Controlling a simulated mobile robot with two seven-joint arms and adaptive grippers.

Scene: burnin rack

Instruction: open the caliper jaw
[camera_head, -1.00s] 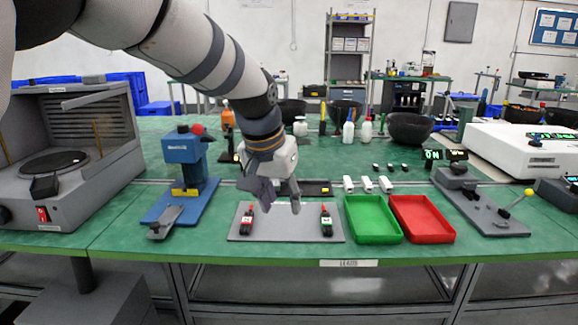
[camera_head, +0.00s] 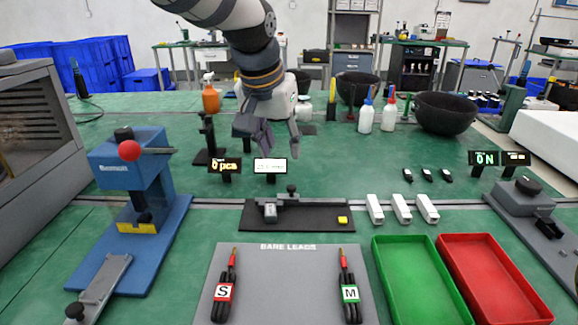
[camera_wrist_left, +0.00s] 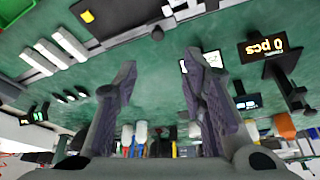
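The caliper (camera_head: 292,214) appears to be the grey sliding device on a black base in the middle of the green table, with a yellow block at its right end. It also shows upside down at the top of the left wrist view (camera_wrist_left: 120,18). Whether its jaw is open is too small to tell. My left gripper (camera_head: 268,148) hangs above the table, beyond the caliper in the head view, touching nothing. In the left wrist view its two fingers (camera_wrist_left: 158,75) are apart with nothing between them. My right gripper is not in view.
Two small displays (camera_head: 225,166) (camera_head: 270,166) stand behind the caliper. White blocks (camera_head: 402,208) lie to its right. In front are a grey mat (camera_head: 290,285) with two lead bundles, a green tray (camera_head: 378,262) and a red tray (camera_head: 450,262). A blue press (camera_head: 135,170) stands left.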

